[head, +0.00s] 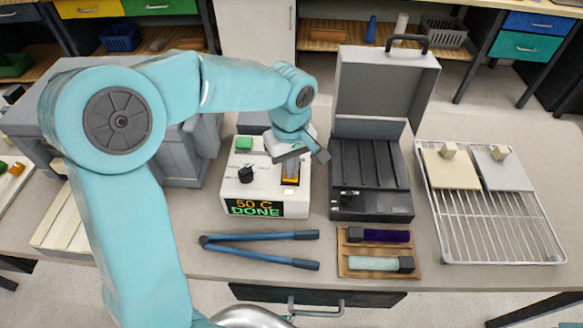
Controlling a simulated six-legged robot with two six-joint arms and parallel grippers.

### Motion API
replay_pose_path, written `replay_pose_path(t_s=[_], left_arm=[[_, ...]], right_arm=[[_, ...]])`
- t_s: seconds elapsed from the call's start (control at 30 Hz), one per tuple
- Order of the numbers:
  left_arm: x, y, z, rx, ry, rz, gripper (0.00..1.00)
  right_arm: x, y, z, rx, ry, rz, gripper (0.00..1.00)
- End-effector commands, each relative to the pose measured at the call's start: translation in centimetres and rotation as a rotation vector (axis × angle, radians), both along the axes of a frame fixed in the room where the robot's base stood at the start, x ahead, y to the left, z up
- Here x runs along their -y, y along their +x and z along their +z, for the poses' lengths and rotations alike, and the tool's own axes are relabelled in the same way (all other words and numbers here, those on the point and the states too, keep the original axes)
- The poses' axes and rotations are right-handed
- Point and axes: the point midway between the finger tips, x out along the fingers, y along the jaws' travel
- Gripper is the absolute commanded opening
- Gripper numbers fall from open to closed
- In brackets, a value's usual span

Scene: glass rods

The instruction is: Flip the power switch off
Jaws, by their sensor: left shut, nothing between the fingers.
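A white control box (264,208) stands on the bench in the middle of the head view. Its display (255,208) reads "50 C DONE" in orange and green. A black knob (246,174) and a green block or button (244,143) are on its top left. The power switch (290,181) shows as an amber, lit rocker on its right side. My left gripper (291,162) is shut and empty, pointing down right over the switch's far end. It partly hides the switch, and I cannot tell whether they touch. My right gripper is out of view.
A dark case (386,85) with its lid up stands right of the box. Blue tongs (262,238) lie in front. A wooden tray (351,272) holds two capped rods. A wire rack (500,225) with two plates is at the right. Grey equipment (185,150) stands left.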

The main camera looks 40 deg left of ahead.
Motion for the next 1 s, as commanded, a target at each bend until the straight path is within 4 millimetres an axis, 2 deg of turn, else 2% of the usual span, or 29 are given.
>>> replay_pose_path(t_s=[0.17, 0.9, 1.0], left_arm=[[0.0, 0.0, 0.3, 0.0, 0.0, 0.0, 0.0], [0.0, 0.0, 6.8, 0.001, 0.0, 0.0, 0.0], [0.0, 0.0, 7.1, 0.0, 0.0, 0.0, 0.0]], right_arm=[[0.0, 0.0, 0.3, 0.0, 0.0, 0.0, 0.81], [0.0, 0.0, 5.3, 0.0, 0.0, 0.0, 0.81], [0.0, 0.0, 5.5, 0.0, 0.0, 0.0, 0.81]])
